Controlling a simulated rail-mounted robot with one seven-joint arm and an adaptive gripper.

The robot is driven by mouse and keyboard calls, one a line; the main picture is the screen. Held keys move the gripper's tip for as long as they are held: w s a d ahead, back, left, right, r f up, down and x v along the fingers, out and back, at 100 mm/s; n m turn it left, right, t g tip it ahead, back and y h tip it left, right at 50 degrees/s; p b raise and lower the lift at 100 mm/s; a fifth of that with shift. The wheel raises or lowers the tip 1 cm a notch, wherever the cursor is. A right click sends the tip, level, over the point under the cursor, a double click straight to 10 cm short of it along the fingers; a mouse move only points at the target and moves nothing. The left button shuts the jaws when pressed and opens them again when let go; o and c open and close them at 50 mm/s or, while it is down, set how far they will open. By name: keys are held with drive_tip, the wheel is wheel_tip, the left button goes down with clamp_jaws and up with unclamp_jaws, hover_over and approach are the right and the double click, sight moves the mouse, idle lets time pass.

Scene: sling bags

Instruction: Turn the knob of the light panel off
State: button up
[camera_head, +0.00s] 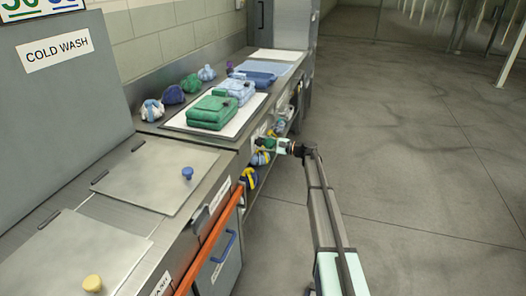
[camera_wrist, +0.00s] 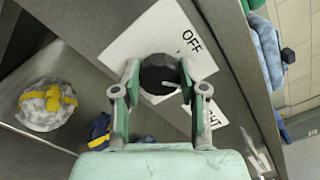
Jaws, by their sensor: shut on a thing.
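In the wrist view, a dark round knob (camera_wrist: 157,72) sits on a white light panel (camera_wrist: 208,63) marked "OFF", with the end of another word, "HT", below it. My gripper (camera_wrist: 158,80) has its two green fingers on either side of the knob, shut on it. Part of the knob and panel is hidden behind the fingers. In the head view, my gripper (camera_head: 268,144) reaches to the front face of the counter, and the knob is hidden there.
A grey bundle with a yellow strap (camera_wrist: 47,105) lies on the shelf beside the panel. Green folded bags (camera_head: 212,110) lie on a white mat (camera_head: 243,119) on the counter above. An orange rail (camera_head: 212,240) runs along the counter front. The floor at right is clear.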

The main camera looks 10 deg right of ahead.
drive_tip(key=shift+a+f+n+b, duration=0.1)
drive_tip(key=shift+n+b, duration=2.45)
drive_tip(key=shift+b, duration=0.4)
drive_tip(key=shift+f+n+b, duration=0.1)
drive_tip(key=shift+n+b, duration=2.45)
drive_tip(key=shift+b, duration=0.35)
drive_tip(key=shift+r, duration=0.1)
drive_tip(key=o, duration=1.1)
drive_tip(key=shift+a, duration=0.1)
drive_tip(key=shift+o, duration=0.2)
drive_tip(key=v, duration=1.2)
